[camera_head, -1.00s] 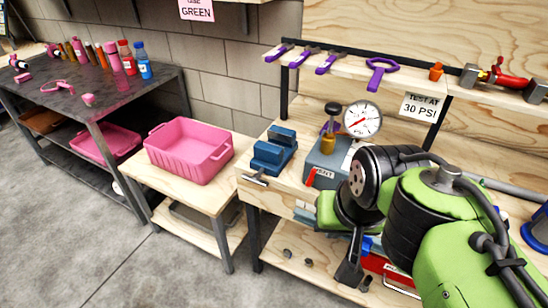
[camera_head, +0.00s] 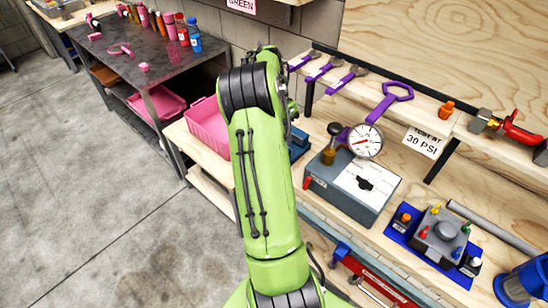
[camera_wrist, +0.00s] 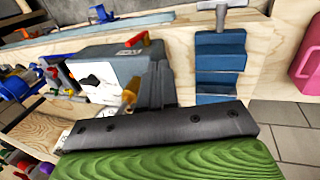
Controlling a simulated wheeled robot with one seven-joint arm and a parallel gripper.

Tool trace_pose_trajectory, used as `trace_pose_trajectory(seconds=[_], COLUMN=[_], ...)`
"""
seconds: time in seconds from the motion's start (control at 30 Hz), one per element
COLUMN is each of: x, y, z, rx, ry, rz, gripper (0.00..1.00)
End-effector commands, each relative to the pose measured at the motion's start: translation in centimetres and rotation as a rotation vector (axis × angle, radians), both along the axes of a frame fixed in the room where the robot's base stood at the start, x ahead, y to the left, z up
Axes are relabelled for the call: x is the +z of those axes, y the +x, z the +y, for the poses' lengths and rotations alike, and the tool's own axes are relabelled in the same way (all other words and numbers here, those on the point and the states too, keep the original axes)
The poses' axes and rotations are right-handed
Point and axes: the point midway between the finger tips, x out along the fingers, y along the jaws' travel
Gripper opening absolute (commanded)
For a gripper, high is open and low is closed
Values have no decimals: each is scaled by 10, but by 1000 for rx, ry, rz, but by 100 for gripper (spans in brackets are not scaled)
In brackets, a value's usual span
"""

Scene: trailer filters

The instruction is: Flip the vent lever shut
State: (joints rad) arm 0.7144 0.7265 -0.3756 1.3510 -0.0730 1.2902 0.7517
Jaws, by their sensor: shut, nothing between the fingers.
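The vent lever (camera_head: 308,183) is a small red handle at the left front corner of the grey test box (camera_head: 345,200), which carries a round pressure gauge (camera_head: 365,141). In the wrist view the red lever (camera_wrist: 136,40) sits at the box's edge, tilted. My gripper (camera_wrist: 160,130) shows as a dark bar above a green block at the bottom of the wrist view. It is shut and empty, apart from the lever. In the head view my green arm hides the gripper.
Beside the box are a blue vise (camera_wrist: 220,65) and a pink bin (camera_head: 207,127). A blue tray of fittings (camera_head: 400,238) lies to the right. Purple-handled tools (camera_head: 390,101) lie along the shelf above. A brass-coloured fitting (camera_wrist: 130,92) stands up near my gripper in the wrist view.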

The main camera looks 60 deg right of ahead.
Motion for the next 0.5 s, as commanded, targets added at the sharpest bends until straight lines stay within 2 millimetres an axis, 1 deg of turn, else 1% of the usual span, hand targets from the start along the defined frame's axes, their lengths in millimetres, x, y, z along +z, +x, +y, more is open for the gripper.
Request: trace_pose_trajectory(seconds=[0.1, 0.37, 0.47, 0.5], x=[-2, -4, -10, -15], y=[-5, -4, -6, -7], z=[-6, -5, -5, -4], rx=[-24, -22, -21, -22], ry=[0, 0, 1, 2], rz=[15, 14, 15, 16], gripper=[0, 0, 0, 0])
